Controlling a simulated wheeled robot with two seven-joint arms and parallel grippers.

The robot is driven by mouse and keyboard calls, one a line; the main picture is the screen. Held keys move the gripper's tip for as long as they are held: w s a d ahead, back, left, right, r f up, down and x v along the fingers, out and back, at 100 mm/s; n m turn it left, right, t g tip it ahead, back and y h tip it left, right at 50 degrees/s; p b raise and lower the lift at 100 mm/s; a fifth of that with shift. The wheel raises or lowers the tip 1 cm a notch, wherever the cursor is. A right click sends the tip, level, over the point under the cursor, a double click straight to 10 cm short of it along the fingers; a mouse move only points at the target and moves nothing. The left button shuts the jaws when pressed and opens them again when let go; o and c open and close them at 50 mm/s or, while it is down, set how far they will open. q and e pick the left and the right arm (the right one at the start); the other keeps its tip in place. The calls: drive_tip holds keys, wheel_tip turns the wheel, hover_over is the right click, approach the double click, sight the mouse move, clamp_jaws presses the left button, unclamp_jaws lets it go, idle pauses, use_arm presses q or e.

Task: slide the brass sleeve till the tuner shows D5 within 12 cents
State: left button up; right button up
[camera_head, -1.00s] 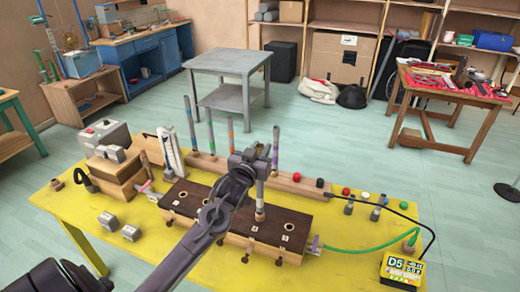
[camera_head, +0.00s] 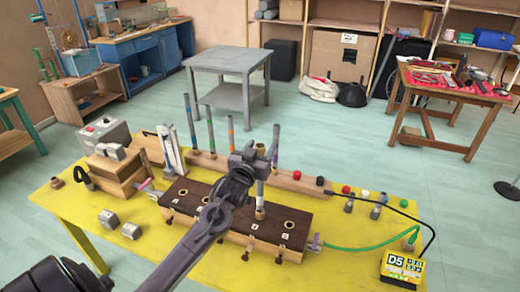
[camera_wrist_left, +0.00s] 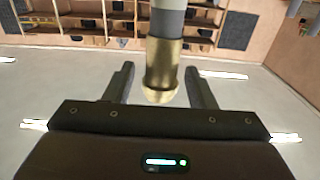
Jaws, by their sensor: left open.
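In the left wrist view the brass sleeve (camera_wrist_left: 162,68) is around the lower part of a grey tube (camera_wrist_left: 167,18), between my open fingers with visible gaps on both sides. In the head view my left gripper (camera_head: 256,158) is at the upright tube (camera_head: 260,190), which stands on the dark-topped wooden block (camera_head: 225,212); the gripper hides part of the tube, and I cannot make out the sleeve there. The yellow tuner (camera_head: 402,268) at the front right shows D5; its smaller figures are too small to read. My right gripper is not in view.
Several coloured-band tubes stand in a wooden rack (camera_head: 290,181) behind the block. A green cable (camera_head: 360,248) and a black cable run at the right. Grey metal blocks (camera_head: 108,218) lie at the left of the yellow table (camera_head: 330,268), whose front is mostly clear.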

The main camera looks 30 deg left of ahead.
use_arm(q)
drive_tip(key=shift+s+d+f+b, duration=0.15)
drive_tip(key=shift+s+b, duration=0.15)
drive_tip(key=shift+s, duration=0.2)
drive_tip(key=s+d+f+m+g+h+b, duration=0.1)
drive_tip(key=s+d+f+m+g+h, duration=0.1)
drive_tip(key=s+d+f+g, duration=0.55)
drive_tip(key=s+d+f+m+g+h+b, duration=0.1)
drive_tip(key=s+d+f+g, duration=0.3)
drive_tip(key=s, duration=0.7)
drive_tip(key=s+d+f+m+g+h, duration=0.2)
drive_tip(key=s+d+f, duration=0.4)
drive_tip(key=s, duration=0.4)
wheel_tip(320, 180, down, 32)
drive_tip(key=s+d+r+g+b, duration=0.1)
drive_tip(key=s+g+b, duration=0.1)
drive_tip(key=b, duration=0.1)
drive_tip(key=s+a+f+b, duration=0.2)
drive_tip(key=s+a+f, duration=0.1)
drive_tip(key=s+f, duration=1.6)
drive_tip(key=shift+s+f+g+y, duration=0.3)
drive_tip(key=shift+f+g, duration=0.15)
drive_tip(key=shift+f, duration=0.25)
